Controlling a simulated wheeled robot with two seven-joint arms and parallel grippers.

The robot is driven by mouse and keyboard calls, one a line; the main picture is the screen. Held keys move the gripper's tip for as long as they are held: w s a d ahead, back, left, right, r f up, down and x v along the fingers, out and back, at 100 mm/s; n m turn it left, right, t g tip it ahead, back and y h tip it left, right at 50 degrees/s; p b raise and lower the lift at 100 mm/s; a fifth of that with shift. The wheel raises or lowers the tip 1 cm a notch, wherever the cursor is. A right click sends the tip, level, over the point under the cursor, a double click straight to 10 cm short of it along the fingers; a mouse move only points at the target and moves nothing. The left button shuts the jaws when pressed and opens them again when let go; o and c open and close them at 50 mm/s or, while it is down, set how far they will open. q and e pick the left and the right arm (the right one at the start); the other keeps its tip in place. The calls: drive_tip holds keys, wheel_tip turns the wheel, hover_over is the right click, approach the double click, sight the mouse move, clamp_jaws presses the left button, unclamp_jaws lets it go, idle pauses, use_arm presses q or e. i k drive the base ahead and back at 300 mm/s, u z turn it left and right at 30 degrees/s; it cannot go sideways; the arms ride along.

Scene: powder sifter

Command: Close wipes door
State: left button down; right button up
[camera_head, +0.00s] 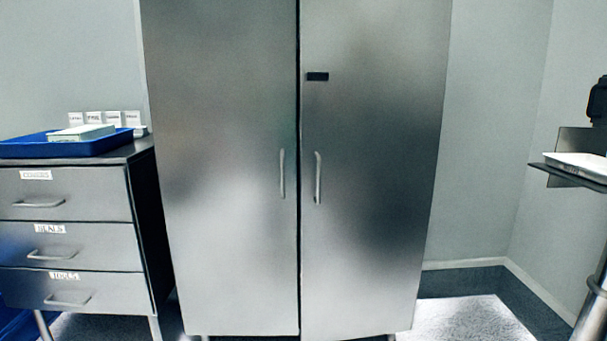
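A tall steel cabinet stands in the middle of the head view with two doors. The left door (225,150) and the right door (375,150) meet at a narrow dark vertical seam. Each has an upright bar handle near the seam, the left handle (282,174) and the right handle (318,178). A small dark label (317,77) is on the right door; its text is unreadable. Both doors look shut or nearly shut; the right door's bottom edge is slightly slanted, and I cannot tell whether it is a little ajar. Neither of my grippers is in view.
A drawer unit (75,240) stands left of the cabinet, its drawers shut, with a blue tray (60,147) and small labelled cards (103,118) on top. A shelf with a white tray (580,165) is at the right edge. Floor right of the cabinet (465,318) is clear.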

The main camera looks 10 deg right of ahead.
sight(370, 135)
drive_tip(key=z, duration=0.55)
drive_tip(key=i, duration=0.95)
drive_tip(key=z, duration=0.8)
